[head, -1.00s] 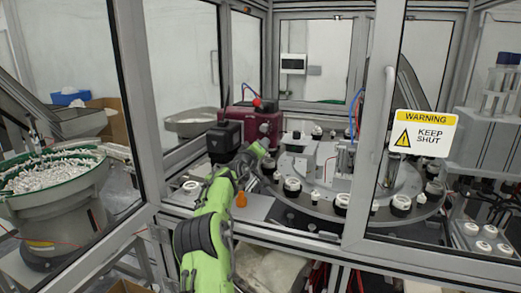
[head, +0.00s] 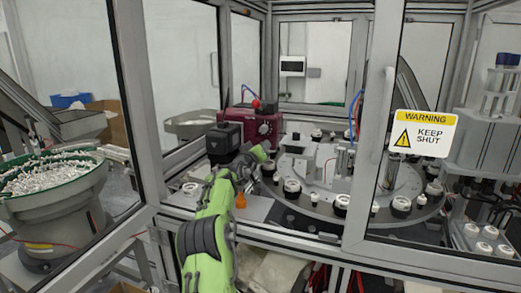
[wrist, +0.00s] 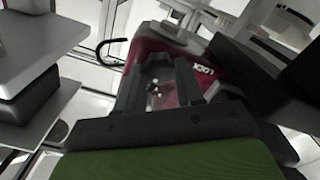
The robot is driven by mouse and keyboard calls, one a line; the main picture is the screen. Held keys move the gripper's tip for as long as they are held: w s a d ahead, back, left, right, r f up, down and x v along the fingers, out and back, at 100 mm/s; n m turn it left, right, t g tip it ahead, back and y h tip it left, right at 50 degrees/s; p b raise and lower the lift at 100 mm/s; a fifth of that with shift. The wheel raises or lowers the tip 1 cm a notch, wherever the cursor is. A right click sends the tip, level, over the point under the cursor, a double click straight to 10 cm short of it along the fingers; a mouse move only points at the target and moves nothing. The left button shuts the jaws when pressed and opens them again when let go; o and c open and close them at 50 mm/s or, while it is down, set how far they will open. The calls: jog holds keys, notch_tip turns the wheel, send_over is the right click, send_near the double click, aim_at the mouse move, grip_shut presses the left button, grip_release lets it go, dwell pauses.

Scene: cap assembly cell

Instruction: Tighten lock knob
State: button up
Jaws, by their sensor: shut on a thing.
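The red machine housing (head: 262,122) stands at the back left of the turntable, with a red ball and a blue hose on top. In the wrist view its red face (wrist: 139,66) carries an upside-down LOCK label (wrist: 204,71). The dark lock knob (wrist: 158,72) lies in front of this face, between my fingers. My gripper (wrist: 166,84) is shut on the knob, one finger on each side. The part of the knob behind the fingers is hidden. In the head view my arm hides the grip itself.
A black box (head: 223,138) stands close to the left of my wrist. The round turntable (head: 322,205) with several white and black parts lies to the right.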

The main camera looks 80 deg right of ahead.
jog(key=o, duration=0.6)
jog(key=shift+f, duration=0.3)
jog(key=o, duration=0.4)
jog(key=shift+r, duration=0.2)
jog(key=shift+o, duration=0.2)
jog(key=w+a+b, duration=0.1)
jog(key=a+b, duration=0.3)
jog(key=a, duration=1.1)
jog(key=shift+w+a+b, duration=0.25)
jog(key=shift+a+b, duration=0.15)
